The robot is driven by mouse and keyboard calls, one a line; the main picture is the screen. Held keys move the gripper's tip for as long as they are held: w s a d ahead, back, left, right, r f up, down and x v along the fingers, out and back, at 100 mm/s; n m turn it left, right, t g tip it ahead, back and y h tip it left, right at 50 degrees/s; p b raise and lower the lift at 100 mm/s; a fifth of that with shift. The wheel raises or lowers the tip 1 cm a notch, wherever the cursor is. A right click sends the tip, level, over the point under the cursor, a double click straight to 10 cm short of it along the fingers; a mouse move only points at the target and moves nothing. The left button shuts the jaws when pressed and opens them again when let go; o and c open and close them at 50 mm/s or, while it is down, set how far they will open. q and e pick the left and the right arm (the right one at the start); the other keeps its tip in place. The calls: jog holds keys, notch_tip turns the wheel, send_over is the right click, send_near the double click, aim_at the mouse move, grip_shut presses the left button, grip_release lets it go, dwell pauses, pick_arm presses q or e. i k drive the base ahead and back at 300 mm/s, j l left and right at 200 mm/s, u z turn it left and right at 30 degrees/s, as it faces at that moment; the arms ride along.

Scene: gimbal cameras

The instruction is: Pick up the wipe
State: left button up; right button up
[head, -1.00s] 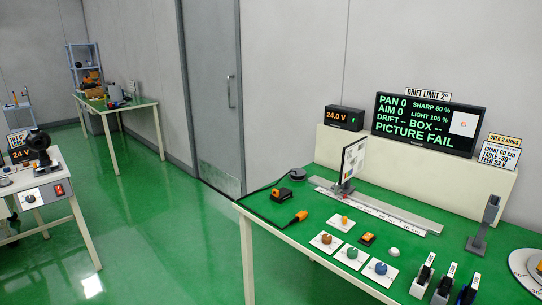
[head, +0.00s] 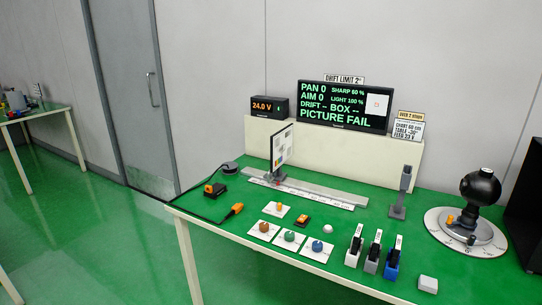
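No gripper of mine shows in the head view. Nothing in view is labelled as a wipe. A small white block (head: 428,284) with rounded edges lies at the front right of the green table (head: 340,277), and it may be the wipe, but I cannot tell for sure. It lies apart from the three upright clip-like holders, black and white (head: 354,247), grey (head: 373,252) and blue (head: 395,259), to its left. A small round white thing (head: 328,229) sits farther left, near an orange and black switch (head: 303,220).
A black gimbal camera (head: 480,193) stands on a round dial at the right. A chart panel (head: 282,147) stands on a rail with a ruler. Orange, green and blue knobs sit on white cards. A monitor (head: 345,105) reads PICTURE FAIL. Green floor is open at left.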

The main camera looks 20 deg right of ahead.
aim_at(429, 283)
jog(key=z, duration=1.9)
